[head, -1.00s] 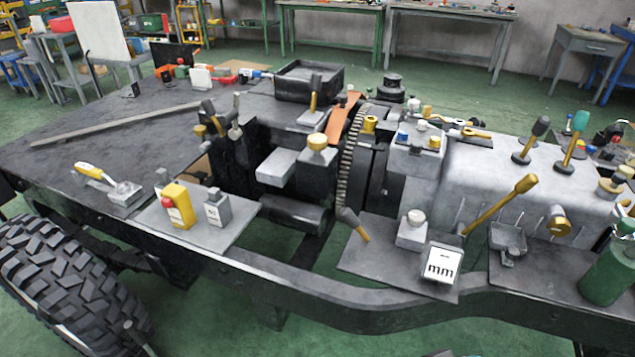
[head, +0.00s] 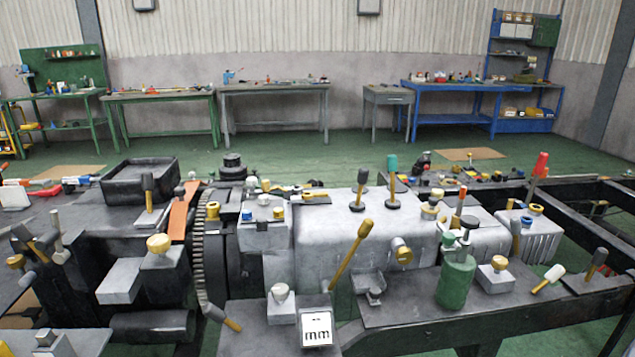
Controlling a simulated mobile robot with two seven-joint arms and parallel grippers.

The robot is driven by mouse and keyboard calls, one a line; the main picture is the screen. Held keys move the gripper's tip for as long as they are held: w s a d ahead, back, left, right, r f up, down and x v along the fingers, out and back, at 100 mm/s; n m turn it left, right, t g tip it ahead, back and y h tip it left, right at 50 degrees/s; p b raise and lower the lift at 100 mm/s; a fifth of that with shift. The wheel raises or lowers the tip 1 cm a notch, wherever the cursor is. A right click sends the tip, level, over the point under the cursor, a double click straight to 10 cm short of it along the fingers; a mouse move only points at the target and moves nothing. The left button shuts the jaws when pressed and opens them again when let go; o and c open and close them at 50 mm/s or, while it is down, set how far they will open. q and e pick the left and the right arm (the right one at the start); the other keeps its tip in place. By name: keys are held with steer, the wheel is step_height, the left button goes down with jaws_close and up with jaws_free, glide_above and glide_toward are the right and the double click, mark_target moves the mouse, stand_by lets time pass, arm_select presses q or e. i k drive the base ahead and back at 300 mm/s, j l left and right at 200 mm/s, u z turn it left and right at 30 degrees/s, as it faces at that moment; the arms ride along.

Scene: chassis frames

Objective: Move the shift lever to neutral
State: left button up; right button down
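Several levers stand on the chassis, and I cannot tell which one is the shift lever. A lever with a dark knob (head: 361,189) and a lever with a green knob (head: 392,180) stand nearly upright in round black bases on top of the grey gearbox housing (head: 322,232). A long yellow lever (head: 349,254) leans up to the right in front of that housing. A red-handled lever (head: 537,172) stands farther right. No neutral marking can be read. Neither of my grippers shows in the head view.
A white "mm" sign (head: 317,333) stands at the front edge. A green cylinder (head: 456,282) stands on the right plate. A toothed ring (head: 205,245) and black tray (head: 138,181) are to the left. Workbenches (head: 272,90) line the back wall, with open green floor before them.

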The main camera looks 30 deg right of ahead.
mark_target(362, 176)
steer(key=z, duration=1.3)
